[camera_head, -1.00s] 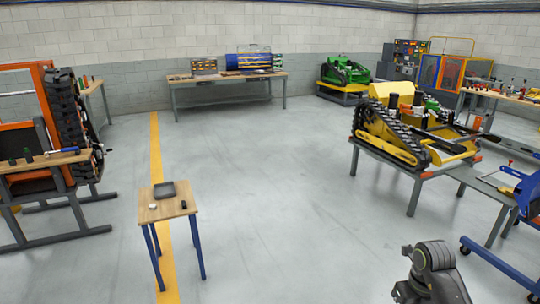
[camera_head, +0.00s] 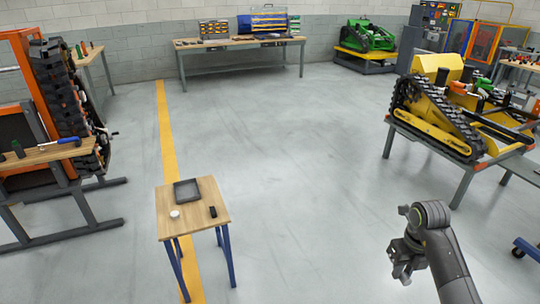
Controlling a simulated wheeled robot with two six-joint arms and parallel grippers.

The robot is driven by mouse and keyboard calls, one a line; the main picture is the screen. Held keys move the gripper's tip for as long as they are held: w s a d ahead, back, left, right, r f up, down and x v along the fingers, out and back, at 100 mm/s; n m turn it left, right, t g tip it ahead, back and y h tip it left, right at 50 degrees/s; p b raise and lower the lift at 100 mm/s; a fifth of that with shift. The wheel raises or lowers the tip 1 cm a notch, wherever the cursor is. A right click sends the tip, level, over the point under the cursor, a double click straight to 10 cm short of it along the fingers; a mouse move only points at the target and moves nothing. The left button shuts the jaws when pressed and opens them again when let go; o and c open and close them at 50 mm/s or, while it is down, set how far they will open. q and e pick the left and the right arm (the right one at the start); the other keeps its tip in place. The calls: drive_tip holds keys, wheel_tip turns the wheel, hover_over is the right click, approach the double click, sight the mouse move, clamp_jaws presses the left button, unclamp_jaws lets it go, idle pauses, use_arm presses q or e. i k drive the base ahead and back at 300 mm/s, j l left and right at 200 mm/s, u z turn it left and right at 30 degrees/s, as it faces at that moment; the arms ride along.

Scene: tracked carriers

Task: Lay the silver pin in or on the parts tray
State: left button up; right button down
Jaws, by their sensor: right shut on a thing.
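The dark grey parts tray (camera_head: 187,192) lies on the back half of a small wooden-topped table (camera_head: 205,193) with blue legs, left of the picture's middle. My right gripper (camera_head: 401,270) is at the lower right, over open floor and well apart from the table. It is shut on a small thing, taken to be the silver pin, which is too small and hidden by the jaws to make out. No silver pin shows in the tray. My left gripper is not in view.
A white round piece (camera_head: 174,214) and a small black item (camera_head: 213,212) lie in front of the tray. A yellow tracked carrier (camera_head: 440,125) stands on a bench at right. The floor between is clear.

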sight(195, 191)
drive_tip(key=i+j+u, duration=0.15)
drive_tip(key=i+j, duration=0.65)
drive_tip(key=i+j+u, duration=0.2)
drive_tip(key=i+j, duration=0.6)
drive_tip(key=i+j+u, duration=0.15)
drive_tip(key=i+j, duration=0.55)
drive_tip(key=i, duration=0.15)
